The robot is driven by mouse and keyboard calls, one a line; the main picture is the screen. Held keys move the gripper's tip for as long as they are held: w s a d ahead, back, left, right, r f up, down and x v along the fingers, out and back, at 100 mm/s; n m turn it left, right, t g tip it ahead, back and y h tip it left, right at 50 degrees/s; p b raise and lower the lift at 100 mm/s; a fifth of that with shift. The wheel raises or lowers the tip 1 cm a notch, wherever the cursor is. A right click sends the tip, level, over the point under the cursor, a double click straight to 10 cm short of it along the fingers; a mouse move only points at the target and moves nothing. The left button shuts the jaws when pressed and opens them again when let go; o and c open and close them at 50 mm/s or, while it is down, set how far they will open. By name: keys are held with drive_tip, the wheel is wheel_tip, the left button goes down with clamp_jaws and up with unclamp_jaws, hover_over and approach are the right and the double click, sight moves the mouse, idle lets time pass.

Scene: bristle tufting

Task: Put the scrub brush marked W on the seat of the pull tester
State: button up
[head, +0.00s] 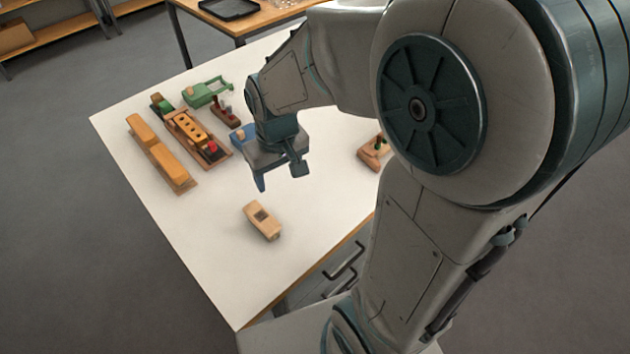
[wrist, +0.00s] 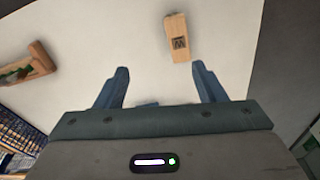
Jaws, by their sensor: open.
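The scrub brush (head: 262,220) is a pale wooden block lying alone on the white table, with a dark patch on top. In the wrist view the brush (wrist: 177,50) shows a dark label with a W. My gripper (head: 280,180) is open and empty, above the table and behind the brush in the head view. In the wrist view the brush lies beyond the fingertips (wrist: 161,73), to the right of centre, apart from both fingers. I cannot tell for sure which fixture is the pull tester; a green device (head: 207,92) stands at the back left.
Long wooden blocks (head: 158,152) and a wooden rack (head: 197,138) stand at the table's left. A small red-and-dark device (head: 225,112) and a blue object (head: 239,137) are near my gripper. A wooden piece with a red part (head: 372,153) is at right. The front table is mostly clear.

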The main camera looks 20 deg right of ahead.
drive_tip(key=s+d+r+m+t, duration=0.1)
drive_tip(key=s+d+r, duration=0.3)
drive_tip(key=s, duration=0.6)
wheel_tip(320, 180, up, 2)
drive_tip(key=shift+d+r+m+t, duration=0.2)
drive_tip(key=shift+d+m+t, duration=0.2)
drive_tip(key=shift+m, duration=0.3)
drive_tip(key=shift+o, duration=0.5)
drive_tip(key=shift+s, duration=0.1)
drive_tip(key=n+g+p, duration=0.3)
drive_tip(key=n, duration=0.1)
hover_over(261, 216)
wheel_tip(261, 216, down, 14)
wheel_tip(261, 216, down, 8)
drive_tip(key=shift+d+b, duration=0.1)
drive_tip(key=shift+b, duration=0.25)
drive_tip(key=shift+f+p, duration=0.3)
drive_tip(key=shift+f, duration=2.65)
drive_tip(key=c, duration=1.2)
